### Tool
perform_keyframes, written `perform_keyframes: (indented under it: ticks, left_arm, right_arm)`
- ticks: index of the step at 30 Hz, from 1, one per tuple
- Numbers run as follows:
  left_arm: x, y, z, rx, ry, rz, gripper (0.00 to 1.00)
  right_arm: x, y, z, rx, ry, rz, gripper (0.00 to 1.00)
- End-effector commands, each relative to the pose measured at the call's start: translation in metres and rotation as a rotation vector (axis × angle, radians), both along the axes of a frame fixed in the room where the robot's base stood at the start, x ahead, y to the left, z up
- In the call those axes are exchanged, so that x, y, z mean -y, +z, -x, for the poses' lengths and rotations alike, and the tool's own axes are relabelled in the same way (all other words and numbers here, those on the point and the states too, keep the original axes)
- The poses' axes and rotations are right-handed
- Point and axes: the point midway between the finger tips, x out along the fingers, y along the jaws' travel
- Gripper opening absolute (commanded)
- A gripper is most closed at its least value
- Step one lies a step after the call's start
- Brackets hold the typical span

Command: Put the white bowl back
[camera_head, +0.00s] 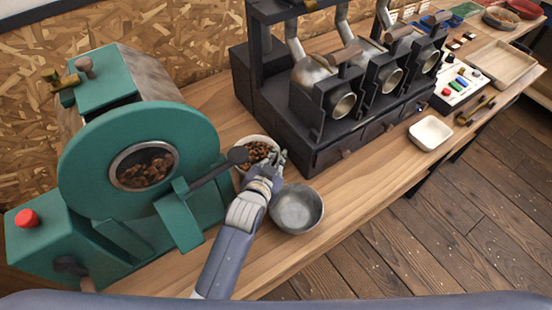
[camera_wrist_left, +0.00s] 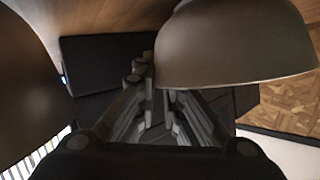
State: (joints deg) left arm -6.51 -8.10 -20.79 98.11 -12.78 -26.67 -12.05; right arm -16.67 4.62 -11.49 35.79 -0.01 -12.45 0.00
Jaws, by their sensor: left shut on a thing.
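The white bowl (camera_head: 243,141) holds brown beans and stands upright on the wooden counter, between the green roaster and the dark machine. My left gripper (camera_head: 280,158) is at its right rim and shut on it, partly covering its near right side. In the left wrist view the bowl (camera_wrist_left: 235,45) looks upside down and shaded, with its rim beside the fingers of my left gripper (camera_wrist_left: 147,72). I cannot tell whether the bowl touches the counter. My right gripper is not in view.
A grey metal bowl (camera_head: 297,209) stands close to the right of my left wrist. The green roaster (camera_head: 150,125) has a handle reaching near the white bowl. The dark machine (camera_head: 300,125) stands behind. A white square dish (camera_head: 430,132) and a wooden tray (camera_head: 502,70) are farther right.

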Motion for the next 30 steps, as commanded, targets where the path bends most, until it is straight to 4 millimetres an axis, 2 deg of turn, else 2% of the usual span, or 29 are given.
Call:
perform_keyframes:
  ticks: [2,3,5,9,19,23,30]
  left_arm:
    - [0.000,-0.003,0.000,0.002,0.000,0.000,0.00]
    - [0.000,-0.003,0.000,-0.001,0.000,0.000,0.15]
    - [0.000,-0.003,0.000,-0.001,0.000,0.000,0.29]
    - [0.000,-0.003,0.000,-0.001,0.000,0.000,0.29]
    - [-0.002,0.002,0.005,-0.002,0.000,-0.001,0.29]
    - [-0.007,0.007,0.021,-0.001,0.001,-0.002,0.29]
    - [-0.020,0.024,0.063,-0.004,0.001,-0.002,0.29]
  right_arm:
    - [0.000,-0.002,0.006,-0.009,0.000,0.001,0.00]
    - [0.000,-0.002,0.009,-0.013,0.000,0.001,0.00]
    - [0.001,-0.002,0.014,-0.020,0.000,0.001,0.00]
    - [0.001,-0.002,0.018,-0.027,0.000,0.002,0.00]
    - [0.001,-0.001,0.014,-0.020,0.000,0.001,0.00]
    - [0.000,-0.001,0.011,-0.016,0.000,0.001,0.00]
    - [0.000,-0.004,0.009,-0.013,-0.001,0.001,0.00]
